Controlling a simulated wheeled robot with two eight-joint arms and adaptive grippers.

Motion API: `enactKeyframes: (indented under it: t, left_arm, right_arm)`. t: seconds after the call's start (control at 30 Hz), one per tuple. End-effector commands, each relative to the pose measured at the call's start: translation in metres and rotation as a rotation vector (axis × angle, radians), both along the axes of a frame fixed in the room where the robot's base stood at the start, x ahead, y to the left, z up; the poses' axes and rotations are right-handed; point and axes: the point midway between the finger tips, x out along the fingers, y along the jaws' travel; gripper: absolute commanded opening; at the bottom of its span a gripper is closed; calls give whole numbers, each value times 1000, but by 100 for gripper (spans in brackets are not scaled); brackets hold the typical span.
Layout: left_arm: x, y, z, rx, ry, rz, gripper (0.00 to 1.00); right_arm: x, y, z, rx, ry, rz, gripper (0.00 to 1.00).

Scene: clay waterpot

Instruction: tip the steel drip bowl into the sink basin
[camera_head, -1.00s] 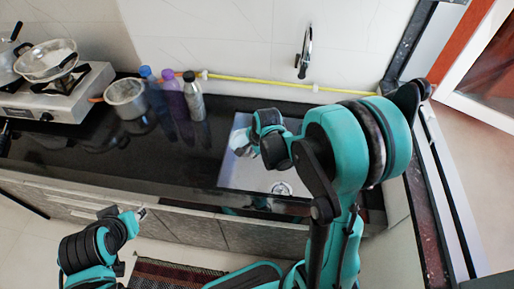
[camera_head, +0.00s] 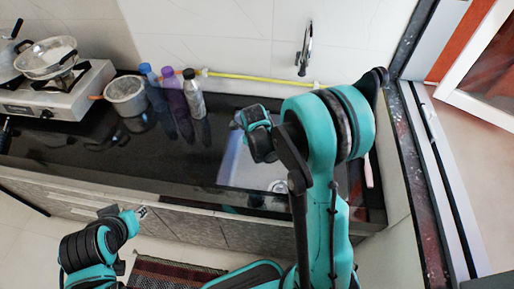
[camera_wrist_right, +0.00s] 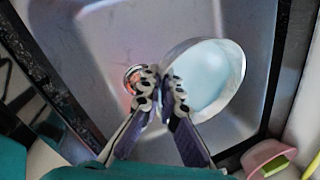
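The steel drip bowl (camera_wrist_right: 212,82) is at the right in the right wrist view, a shiny round rim around a pale bluish inside. My right gripper (camera_wrist_right: 160,88) has its fingertips close together at the bowl's left rim and looks shut on it. The bowl appears over the grey sink basin (camera_wrist_right: 120,30); its height above the floor of the basin is hard to tell. In the head view my right arm mostly hides the bowl, and the basin (camera_head: 236,168) shows to the left of that arm. My left gripper (camera_head: 141,212) is in front of the counter, away from the bowl; its opening is unclear.
The drain (camera_wrist_right: 133,78) lies beside the fingers. A pink container (camera_wrist_right: 268,158) stands at the basin's right edge. The faucet (camera_head: 304,52) is on the back wall. Bottles (camera_head: 175,95), a pot (camera_head: 126,96) and a stove (camera_head: 58,92) stand left on the dark counter.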

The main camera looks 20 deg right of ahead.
Motion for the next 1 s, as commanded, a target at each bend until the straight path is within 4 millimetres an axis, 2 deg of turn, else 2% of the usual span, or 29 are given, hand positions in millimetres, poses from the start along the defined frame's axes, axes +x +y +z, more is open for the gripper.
enactKeyframes:
  t: [0.23,0.4,1.0]
  left_arm:
    - [0,0,-12,0,0,0,32]
    - [0,0,-10,0,0,0,32]
    - [0,0,-21,0,0,0,32]
  right_arm:
    - [0,-2,-17,91,-26,-2,0]
    - [0,-1,-14,91,-26,0,0]
    - [-1,-4,-18,261,-84,-32,0]
